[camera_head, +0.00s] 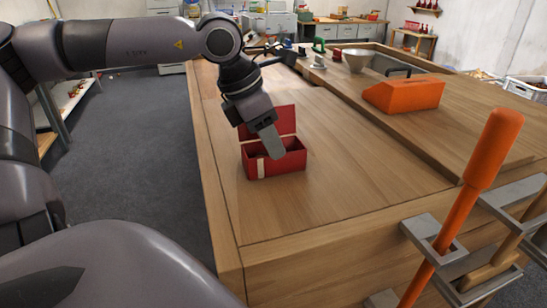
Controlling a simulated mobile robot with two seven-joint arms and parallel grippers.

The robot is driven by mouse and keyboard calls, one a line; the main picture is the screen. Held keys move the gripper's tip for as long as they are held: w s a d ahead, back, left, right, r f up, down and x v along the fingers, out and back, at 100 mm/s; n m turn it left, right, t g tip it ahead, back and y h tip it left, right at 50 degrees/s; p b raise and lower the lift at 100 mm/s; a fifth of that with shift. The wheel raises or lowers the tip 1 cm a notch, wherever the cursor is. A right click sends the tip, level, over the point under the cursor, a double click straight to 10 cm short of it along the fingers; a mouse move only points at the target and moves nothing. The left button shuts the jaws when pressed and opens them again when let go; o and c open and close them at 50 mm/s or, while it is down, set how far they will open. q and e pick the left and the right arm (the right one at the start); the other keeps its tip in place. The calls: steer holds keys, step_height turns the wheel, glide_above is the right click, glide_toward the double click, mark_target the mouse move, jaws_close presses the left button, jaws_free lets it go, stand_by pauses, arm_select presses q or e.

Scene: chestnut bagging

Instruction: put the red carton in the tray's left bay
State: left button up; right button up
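The red carton (285,163) stands on the wooden bench top, left of the middle of the view, with its lid raised at the back and a pale strip on its front. My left gripper (272,146) comes in from the upper left and points down at the carton. Its finger overlaps the carton's opening and front wall in the picture. Only one finger shows clearly, so I cannot tell whether it is open or shut, or whether it touches the carton. My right gripper is not in view. I cannot make out a tray with bays.
An orange block-shaped object (404,95) lies on the bench (350,190) at the right. A metal bowl (356,60) stands farther back. An orange-handled tool (480,165) sits in grey brackets at the front right edge. The bench top right of the carton is clear.

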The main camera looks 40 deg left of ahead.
arm_select(q)
steer(key=shift+x, duration=2.2)
steer(key=shift+c, duration=0.3)
steer(key=shift+w+r, duration=0.1)
jaws_close()
